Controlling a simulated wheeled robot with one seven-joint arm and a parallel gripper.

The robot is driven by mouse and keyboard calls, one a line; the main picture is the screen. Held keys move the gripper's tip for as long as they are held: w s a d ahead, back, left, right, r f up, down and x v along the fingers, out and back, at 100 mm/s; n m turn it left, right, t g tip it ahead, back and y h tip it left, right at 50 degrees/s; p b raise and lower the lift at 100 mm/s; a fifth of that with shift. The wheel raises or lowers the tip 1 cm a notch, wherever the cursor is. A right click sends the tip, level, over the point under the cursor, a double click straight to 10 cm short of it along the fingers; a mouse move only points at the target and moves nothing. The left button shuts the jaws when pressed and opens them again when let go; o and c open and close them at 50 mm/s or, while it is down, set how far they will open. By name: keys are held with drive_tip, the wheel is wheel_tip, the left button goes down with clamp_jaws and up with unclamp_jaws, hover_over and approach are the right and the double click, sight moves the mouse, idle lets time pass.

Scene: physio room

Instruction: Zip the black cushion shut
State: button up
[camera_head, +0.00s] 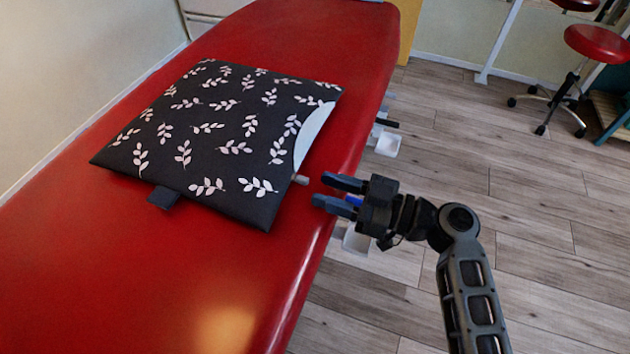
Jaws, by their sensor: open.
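A black cushion (215,135) with a pale leaf print lies flat on a red treatment table. Its right edge gapes in a curve and shows a white inside (313,133). A small pale zip pull (300,180) sticks out at the near end of this opening. A dark tab (163,197) shows at the near left edge. My gripper (325,191) is open and empty at the table's right edge. Its fingers point left at the zip pull, with a small gap between them and it.
The red table (190,270) is clear in front of the cushion. White and black fittings (386,143) stick out below its right side. A wall stands along the left. Wooden floor (450,150) lies open to the right, with a red stool (598,43) at the far right.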

sight(316, 187)
drive_tip(key=shift+x, duration=1.55)
clamp_jaws()
